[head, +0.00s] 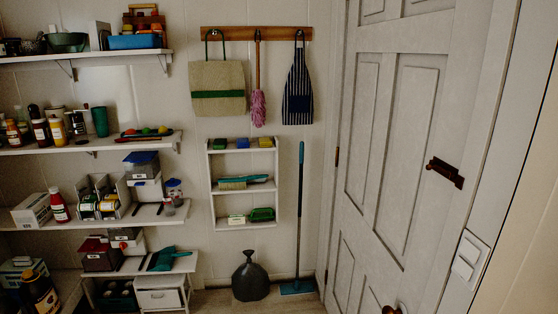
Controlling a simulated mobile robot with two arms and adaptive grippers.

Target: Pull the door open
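The white panelled door (388,150) fills the right part of the head view. A dark brown latch-like fitting (445,173) sits near its right edge. A brownish round knob (392,310) shows low on the door, cut by the bottom edge of the picture. Small dark hinge-like pieces (336,157) are on the door's left edge. The door looks in line with its frame, with no clear gap, but I cannot tell whether it is fully closed. Neither of my grippers is in view.
A light switch (466,261) is on the wall right of the door. Shelves (100,147) with bottles and boxes line the left. A broom (300,230) and a dark grey jug-like container (250,279) stand by the back wall. A bag (217,82) and apron (298,88) hang above.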

